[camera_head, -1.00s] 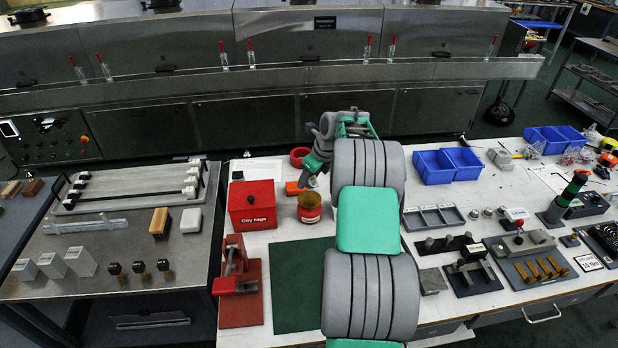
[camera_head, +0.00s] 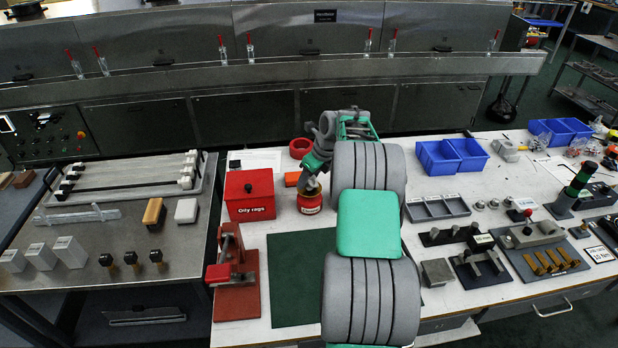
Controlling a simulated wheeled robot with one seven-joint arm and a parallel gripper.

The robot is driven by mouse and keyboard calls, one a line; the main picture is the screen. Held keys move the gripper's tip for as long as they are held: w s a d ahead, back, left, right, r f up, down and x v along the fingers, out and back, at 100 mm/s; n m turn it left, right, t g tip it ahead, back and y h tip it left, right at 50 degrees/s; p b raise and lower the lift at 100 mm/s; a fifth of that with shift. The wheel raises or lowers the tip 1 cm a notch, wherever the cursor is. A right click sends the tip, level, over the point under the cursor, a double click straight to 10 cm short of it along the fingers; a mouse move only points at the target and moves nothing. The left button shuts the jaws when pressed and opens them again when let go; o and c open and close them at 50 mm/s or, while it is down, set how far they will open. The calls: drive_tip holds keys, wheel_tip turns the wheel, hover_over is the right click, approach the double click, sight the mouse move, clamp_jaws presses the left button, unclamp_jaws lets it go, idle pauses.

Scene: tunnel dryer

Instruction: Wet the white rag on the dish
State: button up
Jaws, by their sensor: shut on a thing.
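A red can (camera_head: 309,205) with a white label stands on the white bench, left of my arm. Its tan dish-like top (camera_head: 314,191) shows only in part under my gripper. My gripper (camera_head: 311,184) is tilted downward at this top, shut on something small. The jaws and what they hold are too small and hidden to make out. I cannot tell whether the held thing touches the dish. I cannot make out the white rag anywhere.
A red clamp (camera_head: 233,264) and green mat (camera_head: 301,280) are in front. Blue bins (camera_head: 451,158) stand right of my arm.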

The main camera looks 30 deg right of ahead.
drive_tip(key=shift+f, duration=1.05)
idle(1.2)
wheel_tip(320, 180, up, 7)
drive_tip(key=p, duration=0.7)
drive_tip(key=shift+r, duration=0.15)
idle(0.4)
